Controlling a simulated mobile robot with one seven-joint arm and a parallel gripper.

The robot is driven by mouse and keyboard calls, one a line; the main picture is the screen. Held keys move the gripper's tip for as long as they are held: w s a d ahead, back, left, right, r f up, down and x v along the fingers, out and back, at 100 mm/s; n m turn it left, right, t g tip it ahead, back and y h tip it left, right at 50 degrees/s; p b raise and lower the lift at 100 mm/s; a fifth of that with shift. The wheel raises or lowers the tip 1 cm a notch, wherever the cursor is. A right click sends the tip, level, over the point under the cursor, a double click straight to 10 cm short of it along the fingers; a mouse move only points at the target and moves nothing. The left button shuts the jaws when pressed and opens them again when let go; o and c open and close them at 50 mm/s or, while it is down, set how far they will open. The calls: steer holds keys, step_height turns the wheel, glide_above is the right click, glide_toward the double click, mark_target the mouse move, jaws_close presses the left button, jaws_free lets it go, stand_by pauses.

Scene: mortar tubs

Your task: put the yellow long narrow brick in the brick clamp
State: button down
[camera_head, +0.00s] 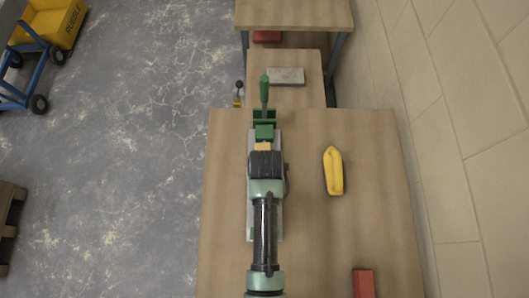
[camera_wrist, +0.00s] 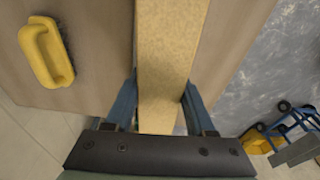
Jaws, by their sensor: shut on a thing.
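My gripper (camera_wrist: 160,85) is shut on the yellow long narrow brick (camera_wrist: 168,45), with one blue finger on each side of it. The brick runs up and out of the top of the wrist view. In the head view only a small pale end of the brick (camera_head: 263,147) shows past my gripper (camera_head: 265,160). The green brick clamp (camera_head: 264,131), with its upright handle and grey bed, lies on the near table under my arm. The brick's end is close to the clamp's green jaw; I cannot tell whether they touch. My arm hides most of the bed.
A yellow-handled brush (camera_head: 333,171) lies right of the clamp, and it also shows in the wrist view (camera_wrist: 45,52). A red brick (camera_head: 363,283) is at the near right. A grey block (camera_head: 286,76) lies on the table behind. A wall runs along the right.

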step_height(320, 180, down, 7)
steer(key=b, duration=0.6)
steer(key=shift+b, duration=0.35)
steer(key=shift+w+f+b, duration=0.1)
steer(key=shift+f+b, duration=0.7)
steer(key=shift+f, duration=0.65)
steer(key=shift+f+b, duration=0.35)
steer(key=shift+f, duration=0.15)
steer(key=shift+c, duration=1.4)
jaws_free()
steer(key=shift+o, duration=0.6)
steer(key=shift+f, duration=0.1)
